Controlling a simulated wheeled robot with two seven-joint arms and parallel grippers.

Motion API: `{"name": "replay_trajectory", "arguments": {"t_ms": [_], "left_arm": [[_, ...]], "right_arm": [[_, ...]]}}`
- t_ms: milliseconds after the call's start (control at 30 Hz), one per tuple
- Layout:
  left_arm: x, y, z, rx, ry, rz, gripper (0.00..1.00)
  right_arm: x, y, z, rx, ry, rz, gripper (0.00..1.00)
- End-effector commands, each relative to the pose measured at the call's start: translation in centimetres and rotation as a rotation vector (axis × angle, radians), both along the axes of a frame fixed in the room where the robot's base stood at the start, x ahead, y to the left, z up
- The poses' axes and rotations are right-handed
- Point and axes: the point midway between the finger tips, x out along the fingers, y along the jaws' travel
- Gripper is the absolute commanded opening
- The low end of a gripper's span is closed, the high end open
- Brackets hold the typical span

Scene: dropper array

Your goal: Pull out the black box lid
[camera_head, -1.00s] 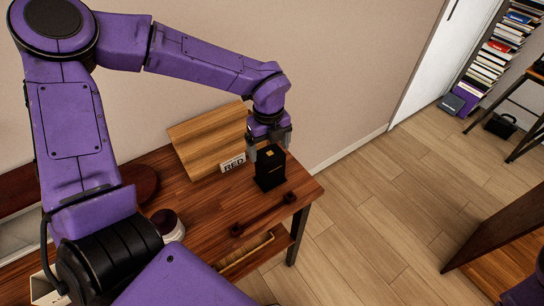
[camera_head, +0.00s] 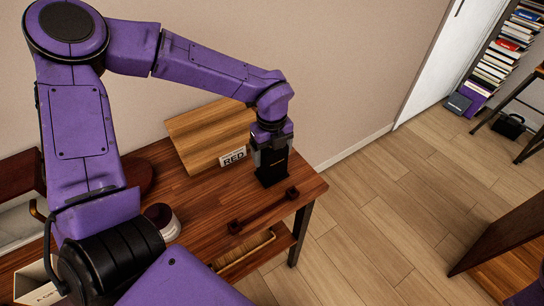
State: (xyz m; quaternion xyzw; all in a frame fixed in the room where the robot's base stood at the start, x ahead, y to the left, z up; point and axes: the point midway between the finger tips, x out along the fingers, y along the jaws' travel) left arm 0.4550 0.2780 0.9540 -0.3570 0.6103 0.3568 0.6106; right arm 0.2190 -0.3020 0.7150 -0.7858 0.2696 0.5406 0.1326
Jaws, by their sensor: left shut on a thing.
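The small black box (camera_head: 272,175) stands upright on the wooden table (camera_head: 200,192), near its right end. Its lower front face shows; its top is hidden by my gripper. My left gripper (camera_head: 271,150) reaches down from above and is shut on the upper part of the black box, where the lid is. The seam between lid and box cannot be made out. My right gripper is not in view.
A wooden board (camera_head: 205,135) leans at the back beside a white card reading RED (camera_head: 232,157). A round dark-topped jar (camera_head: 163,220) stands farther left.

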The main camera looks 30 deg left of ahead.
Motion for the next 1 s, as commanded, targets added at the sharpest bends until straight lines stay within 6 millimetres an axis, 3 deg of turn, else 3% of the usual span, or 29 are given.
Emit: {"name": "replay_trajectory", "arguments": {"t_ms": [867, 1000], "left_arm": [[0.0, 0.0, 1.3, 0.0, 0.0, 0.0, 0.46], [0.0, 0.0, 2.1, 0.0, 0.0, 0.001, 0.46]], "right_arm": [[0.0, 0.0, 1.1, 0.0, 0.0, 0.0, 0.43], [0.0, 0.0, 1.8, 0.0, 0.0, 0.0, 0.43]]}}
